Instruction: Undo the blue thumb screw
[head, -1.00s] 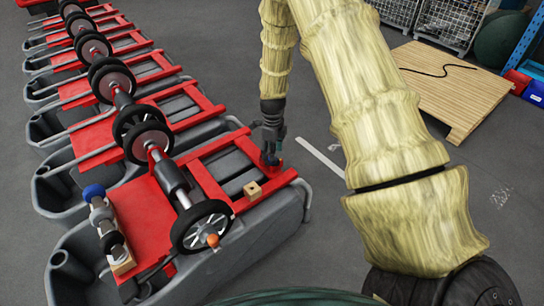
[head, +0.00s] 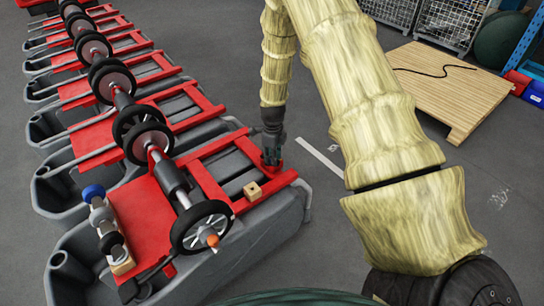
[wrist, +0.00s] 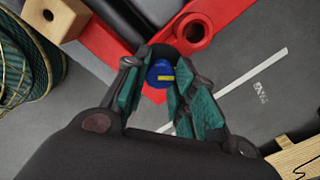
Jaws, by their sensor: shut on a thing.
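In the head view my gripper (head: 272,152) points down at the near right end of the red frame (head: 225,192) on the nearest grey tank (head: 275,232). The screw is hidden there by the fingers.
A small wooden block with a hole (head: 253,191) lies on the frame just left of my gripper. A red ring (wrist: 193,32) stands close by the fingers. A wheeled shaft (head: 200,228) runs further left. Open floor lies to the right, with a wooden pallet (head: 440,85) beyond.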

